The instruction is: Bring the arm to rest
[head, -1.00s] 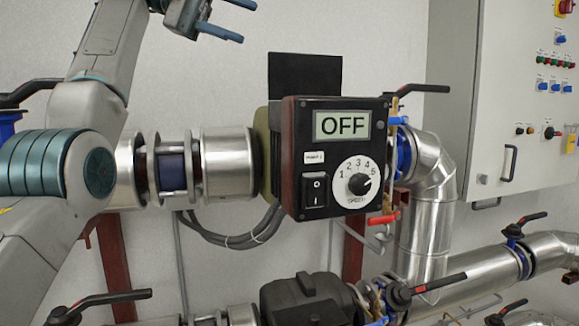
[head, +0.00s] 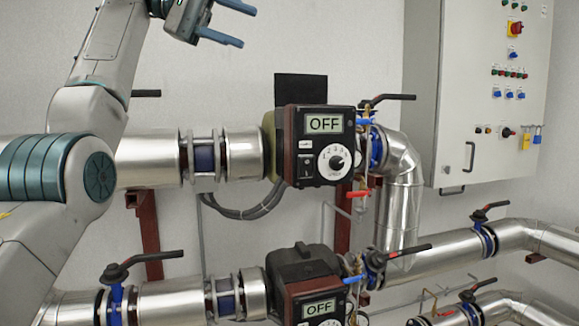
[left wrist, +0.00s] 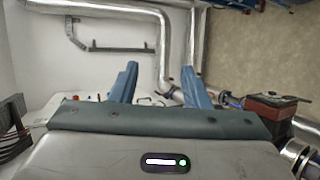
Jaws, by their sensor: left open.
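My left gripper (head: 222,24) is at the top of the head view, raised in front of the grey wall. Its two blue fingers are apart with nothing between them. In the left wrist view the open fingers (left wrist: 160,85) also show, with the wall and pipes beyond. My left arm comes in from the left and bends upward. The upper pump control box (head: 318,146) reads OFF and stands clear of the gripper, below and to the right. My right gripper is not in view.
A lower pump box (head: 312,300) also reads OFF. Silver pipes (head: 440,263) with valves cross the lower right. A grey control cabinet (head: 485,95) hangs on the right wall. The wall (head: 340,45) between gripper and cabinet is free.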

